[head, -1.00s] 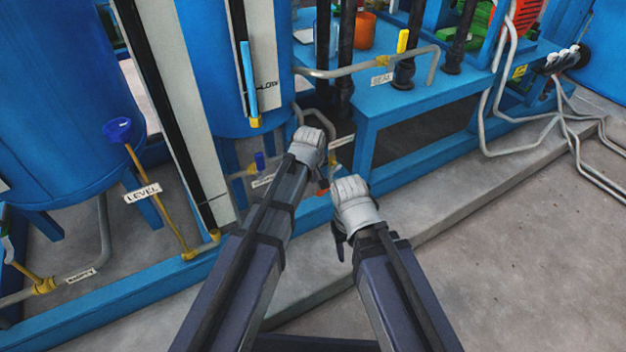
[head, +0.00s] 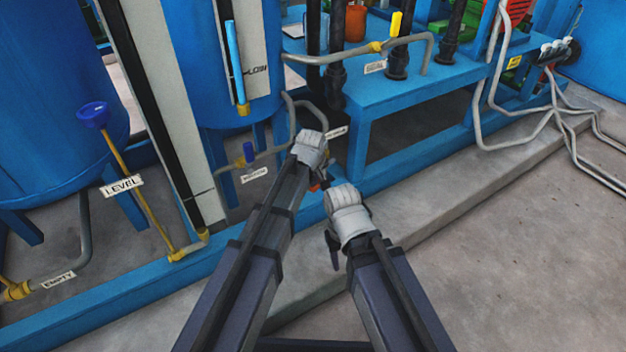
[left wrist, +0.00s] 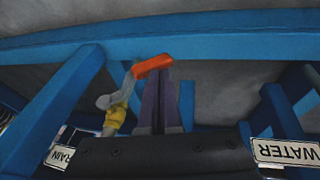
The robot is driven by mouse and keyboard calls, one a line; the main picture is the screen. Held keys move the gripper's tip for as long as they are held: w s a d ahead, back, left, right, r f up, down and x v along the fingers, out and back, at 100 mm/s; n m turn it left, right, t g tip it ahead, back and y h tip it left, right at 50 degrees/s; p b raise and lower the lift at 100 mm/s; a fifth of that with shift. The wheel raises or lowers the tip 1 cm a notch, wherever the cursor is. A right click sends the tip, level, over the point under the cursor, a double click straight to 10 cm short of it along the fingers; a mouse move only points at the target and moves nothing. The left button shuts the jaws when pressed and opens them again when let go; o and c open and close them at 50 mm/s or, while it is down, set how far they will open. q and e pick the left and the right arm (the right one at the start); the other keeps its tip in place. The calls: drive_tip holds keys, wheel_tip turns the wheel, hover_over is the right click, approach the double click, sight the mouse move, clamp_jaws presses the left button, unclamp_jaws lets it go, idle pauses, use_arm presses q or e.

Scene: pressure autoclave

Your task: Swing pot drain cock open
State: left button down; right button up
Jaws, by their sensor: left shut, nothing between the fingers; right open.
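The pot drain cock shows in the left wrist view as an orange lever (left wrist: 152,66) on a grey arm with a yellow valve body (left wrist: 116,115). A partly hidden label reading "RAIN" (left wrist: 60,156) is beside it. My left gripper (left wrist: 163,78) is shut and empty, its fingertips right at the orange lever; I cannot tell whether they touch. In the head view a bit of orange (head: 316,186) shows beside my left gripper (head: 326,178), whose hand hides most of the cock. My right gripper (head: 334,252) is open and empty, lower and pointing down.
A blue frame rail (head: 400,155) runs along a concrete plinth edge. A blue bench (head: 420,92) with pipes stands behind. At left are a yellow "LEVEL" rod (head: 145,200) and a blue-handled valve (head: 249,152). A "WATER" label (left wrist: 286,151) shows in the wrist view.

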sight(317, 188)
use_arm(q)
drive_tip(key=shift+f+b, duration=0.5)
drive_tip(key=f+b, duration=0.2)
drive_tip(key=d+f+b, duration=0.1)
drive_tip(key=shift+w, duration=0.3)
drive_tip(key=shift+w+d+f+b, duration=0.45)
drive_tip(key=shift+d+f+b, duration=0.25)
drive_tip(key=shift+f+b, duration=0.1)
drive_tip(key=shift+w+d+f+b, duration=0.45)
drive_tip(key=shift+d+f+b, duration=0.2)
drive_tip(key=shift+f+b, duration=0.15)
drive_tip(key=shift+a, duration=0.1)
